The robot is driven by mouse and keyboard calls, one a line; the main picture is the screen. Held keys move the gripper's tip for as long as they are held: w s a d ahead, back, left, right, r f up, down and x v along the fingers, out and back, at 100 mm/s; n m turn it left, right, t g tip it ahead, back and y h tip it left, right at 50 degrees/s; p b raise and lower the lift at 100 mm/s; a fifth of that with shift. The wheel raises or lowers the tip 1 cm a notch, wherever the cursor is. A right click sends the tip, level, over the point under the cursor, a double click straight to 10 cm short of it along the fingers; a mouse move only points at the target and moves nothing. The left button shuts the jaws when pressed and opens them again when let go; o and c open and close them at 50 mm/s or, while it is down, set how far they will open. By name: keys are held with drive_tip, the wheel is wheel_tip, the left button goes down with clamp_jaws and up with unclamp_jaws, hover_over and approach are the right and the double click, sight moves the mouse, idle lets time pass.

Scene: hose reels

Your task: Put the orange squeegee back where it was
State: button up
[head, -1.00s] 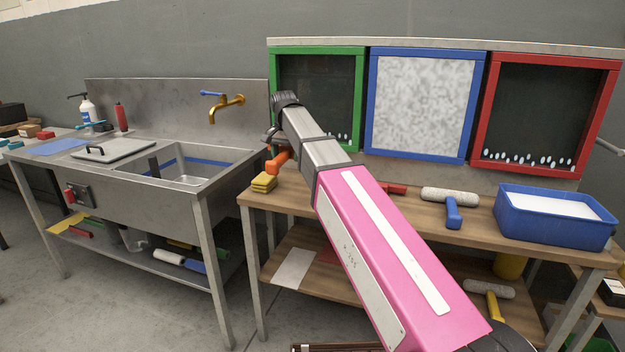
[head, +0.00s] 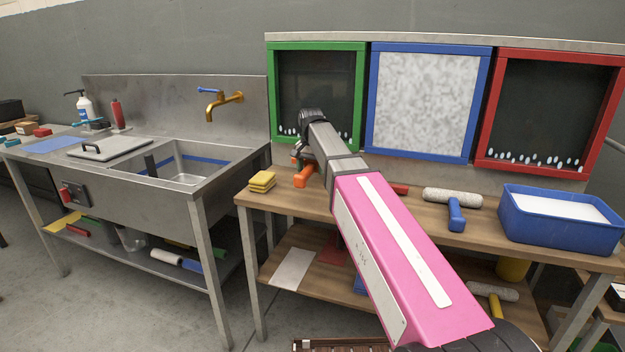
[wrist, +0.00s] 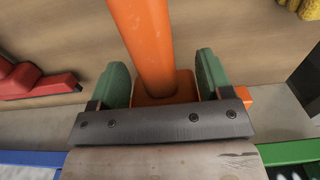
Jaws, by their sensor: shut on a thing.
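The orange squeegee (head: 305,176) is low over the left end of the wooden bench, just right of the yellow sponges. I cannot tell whether it touches the bench top. In the wrist view its orange handle (wrist: 145,42) runs away from me between the two green fingertips, with a wider orange part close to the palm. My gripper (wrist: 165,80) is shut on the squeegee. In the head view my arm covers most of my gripper.
Yellow sponges (head: 262,182) are stacked at the bench's left end. A red tool (wrist: 32,82) lies to the left in the wrist view. A roller (head: 452,197), a blue-handled tool (head: 456,216) and a blue tub (head: 556,235) stand farther right. Framed screens (head: 418,105) line the back.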

sight(313, 185)
drive_tip(key=shift+w+d+f, duration=0.25)
drive_tip(key=shift+d+f, duration=0.05)
drive_tip(key=shift+f, duration=1.95)
drive_tip(key=o, duration=0.9)
drive_tip(key=shift+f, duration=0.1)
wheel_tip(313, 185, up, 12)
drive_tip(key=shift+r, duration=0.15)
